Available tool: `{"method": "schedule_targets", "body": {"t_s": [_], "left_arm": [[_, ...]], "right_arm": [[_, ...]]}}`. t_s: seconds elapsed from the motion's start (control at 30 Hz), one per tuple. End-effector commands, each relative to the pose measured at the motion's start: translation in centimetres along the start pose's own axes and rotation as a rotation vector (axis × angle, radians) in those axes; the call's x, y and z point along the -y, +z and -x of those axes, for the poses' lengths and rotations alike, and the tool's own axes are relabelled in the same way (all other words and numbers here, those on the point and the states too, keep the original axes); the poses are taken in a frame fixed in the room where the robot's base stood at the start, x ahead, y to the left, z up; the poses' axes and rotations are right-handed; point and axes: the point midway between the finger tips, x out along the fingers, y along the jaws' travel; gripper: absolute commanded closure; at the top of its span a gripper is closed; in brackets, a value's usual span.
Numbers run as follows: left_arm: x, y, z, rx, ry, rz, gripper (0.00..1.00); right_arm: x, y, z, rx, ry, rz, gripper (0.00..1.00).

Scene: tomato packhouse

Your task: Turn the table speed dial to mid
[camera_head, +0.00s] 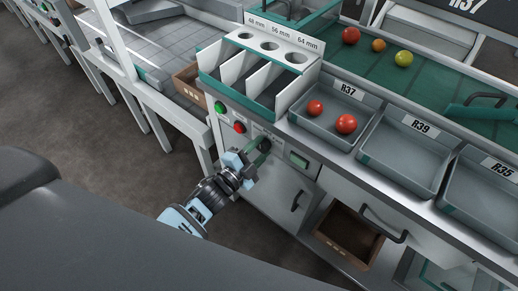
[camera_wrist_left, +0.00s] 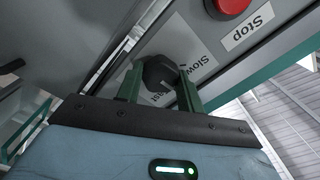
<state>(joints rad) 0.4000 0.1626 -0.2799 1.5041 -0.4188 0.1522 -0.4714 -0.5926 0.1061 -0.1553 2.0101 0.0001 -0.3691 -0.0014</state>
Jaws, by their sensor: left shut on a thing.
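The table speed dial (camera_head: 264,145) is a dark knob on the grey control panel under the sorting table. In the left wrist view the dial (camera_wrist_left: 158,72) is a black knob on a plate with the words "Slow" and "Fast", partly covered by my fingers. My left gripper (camera_head: 256,156) reaches the panel from the lower left. In the left wrist view its two green fingers (camera_wrist_left: 160,88) stand on either side of the dial, shut on it. The dial's pointer mark is not clear. My right gripper is not in view.
A green button (camera_head: 220,106) and a red stop button (camera_head: 239,127) sit left of the dial; a small display (camera_head: 299,159) sits right of it. Above are the sizing gauge (camera_head: 270,46) and the R37 tray (camera_head: 334,136) with two tomatoes.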

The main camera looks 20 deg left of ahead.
Motion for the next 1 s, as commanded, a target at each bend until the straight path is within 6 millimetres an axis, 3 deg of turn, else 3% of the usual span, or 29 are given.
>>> {"method": "schedule_targets", "body": {"t_s": [0.67,0.7,0.83,1.0], "left_arm": [[-0.1,0.1,0.06,0.003,0.002,-0.06,0.86],[-0.1,0.09,0.06,0.003,0.002,-0.06,0.58],[-0.07,0.07,0.05,0.002,0.001,-0.06,0.41],[-0.04,0.04,0.03,0.001,0.001,-0.06,0.41]], "right_arm": [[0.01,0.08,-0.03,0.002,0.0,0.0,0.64],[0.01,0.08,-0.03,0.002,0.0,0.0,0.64],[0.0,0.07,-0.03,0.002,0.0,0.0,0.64],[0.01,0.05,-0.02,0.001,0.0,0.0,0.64]]}}
